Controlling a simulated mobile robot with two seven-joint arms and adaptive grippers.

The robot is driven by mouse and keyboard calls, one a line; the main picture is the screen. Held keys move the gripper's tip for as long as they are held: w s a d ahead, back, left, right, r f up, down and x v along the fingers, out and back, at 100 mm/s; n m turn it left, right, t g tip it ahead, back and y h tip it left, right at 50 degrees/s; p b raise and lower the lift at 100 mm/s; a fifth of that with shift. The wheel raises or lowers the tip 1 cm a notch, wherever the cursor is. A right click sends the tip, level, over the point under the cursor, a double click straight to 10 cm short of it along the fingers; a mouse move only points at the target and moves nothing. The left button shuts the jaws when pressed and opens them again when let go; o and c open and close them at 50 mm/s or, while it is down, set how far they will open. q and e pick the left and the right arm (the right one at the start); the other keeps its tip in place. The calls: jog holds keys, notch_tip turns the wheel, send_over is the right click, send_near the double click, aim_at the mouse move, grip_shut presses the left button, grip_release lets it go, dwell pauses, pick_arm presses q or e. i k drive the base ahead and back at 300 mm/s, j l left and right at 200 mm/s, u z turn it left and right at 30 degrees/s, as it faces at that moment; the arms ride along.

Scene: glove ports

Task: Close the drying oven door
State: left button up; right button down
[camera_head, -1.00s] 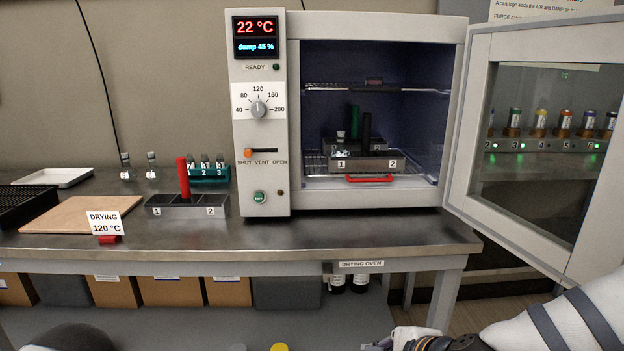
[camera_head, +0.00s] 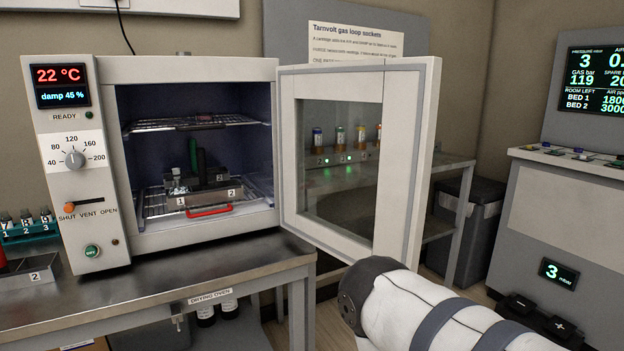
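The drying oven (camera_head: 185,70) stands on the steel bench at the left. Its door (camera_head: 425,130) is hinged at the oven's right side and stands wide open, with a glass window (camera_head: 340,200). Inside the oven, a grey rack with a red handle (camera_head: 210,211) sits on the lower wire shelf and holds a dark green and a black upright piece and a small glass vessel. My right arm (camera_head: 410,310) comes in at the lower right, in front of the door's lower edge. Its gripper is not visible. My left gripper is out of view.
The steel bench (camera_head: 150,300) has a clear strip in front of the oven. A bench with several capped vials shows through the door glass. A dark bin (camera_head: 470,230) and a grey console (camera_head: 570,210) with a 3 mbar display stand at the right.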

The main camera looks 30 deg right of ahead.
aim_at(408, 88)
jog(key=l+u, duration=0.1)
jog(key=l, duration=0.25)
jog(key=k+l+u, duration=0.1)
jog(key=l, duration=0.3)
jog(key=k+l+u, duration=0.1)
jog(key=l, duration=0.25)
jog(key=k+l+u, duration=0.1)
jog(key=l, duration=0.25)
jog(key=l+u, duration=0.2)
jog(key=l, duration=0.5)
jog(key=k+l+u, duration=0.15)
jog(key=l, duration=0.6)
jog(key=i+l+u, duration=0.15)
jog(key=l, duration=0.3)
jog(key=l+u, duration=0.1)
jog(key=l, duration=0.35)
